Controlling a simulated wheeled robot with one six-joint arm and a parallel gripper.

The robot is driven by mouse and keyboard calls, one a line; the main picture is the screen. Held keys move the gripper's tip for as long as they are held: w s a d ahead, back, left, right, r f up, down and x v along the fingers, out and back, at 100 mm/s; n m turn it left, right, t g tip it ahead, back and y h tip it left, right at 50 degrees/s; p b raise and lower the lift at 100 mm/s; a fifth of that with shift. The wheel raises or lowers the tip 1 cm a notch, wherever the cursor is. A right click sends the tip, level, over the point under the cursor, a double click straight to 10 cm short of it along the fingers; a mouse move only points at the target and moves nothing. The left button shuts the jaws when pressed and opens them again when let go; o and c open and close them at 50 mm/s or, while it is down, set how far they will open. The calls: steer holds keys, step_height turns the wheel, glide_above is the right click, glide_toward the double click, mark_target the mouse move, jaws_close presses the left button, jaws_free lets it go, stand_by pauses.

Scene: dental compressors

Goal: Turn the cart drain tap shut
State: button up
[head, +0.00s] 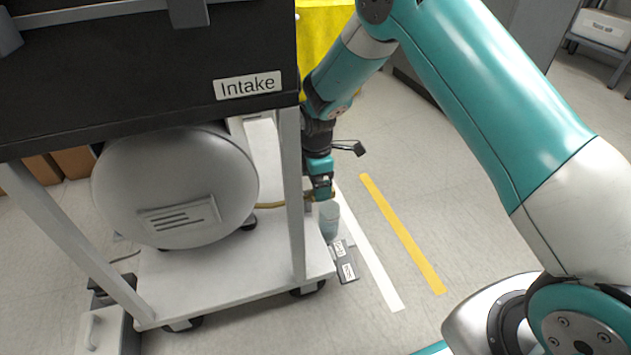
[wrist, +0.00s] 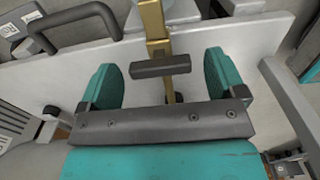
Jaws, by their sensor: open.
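The cart's drain tap shows in the wrist view as a brass pipe (wrist: 153,20) with a short dark crossbar handle (wrist: 160,67) lying across the line of the pipe. My gripper (wrist: 160,78) is open, with one teal finger on each side of the handle and a gap on both sides. In the head view my gripper (head: 321,188) is low at the cart's right side, at the end of the thin brass pipe (head: 271,205). There the tap handle is hidden by my gripper. A translucent cup (head: 329,220) stands just below the gripper.
The white cart shelf (head: 240,275) carries a grey tank (head: 175,187), under a black box labelled Intake (head: 247,84). A cart post (head: 291,190) stands close left of my gripper. Small labelled plates (head: 343,262) lie by the cup.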

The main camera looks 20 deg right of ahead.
steer(key=c, duration=0.9)
steer(key=shift+r+m+p, duration=0.2)
steer(key=shift+m+p, duration=0.1)
steer(key=shift+p, duration=0.35)
steer(key=m+p, duration=0.2)
steer(key=p, duration=0.1)
steer(key=shift+r, duration=0.15)
steer(key=m+p, duration=0.5)
steer(key=shift+p, duration=0.35)
steer(key=m+p, duration=0.3)
steer(key=m, duration=0.2)
steer(key=shift+m, duration=0.4)
steer(key=shift+f+m+p, duration=0.15)
steer(key=shift+m+p, duration=0.4)
steer(key=shift+m, duration=0.6)
steer(key=shift+f+m+p, duration=0.1)
steer(key=shift+m+p, duration=0.4)
steer(key=shift+m, duration=0.65)
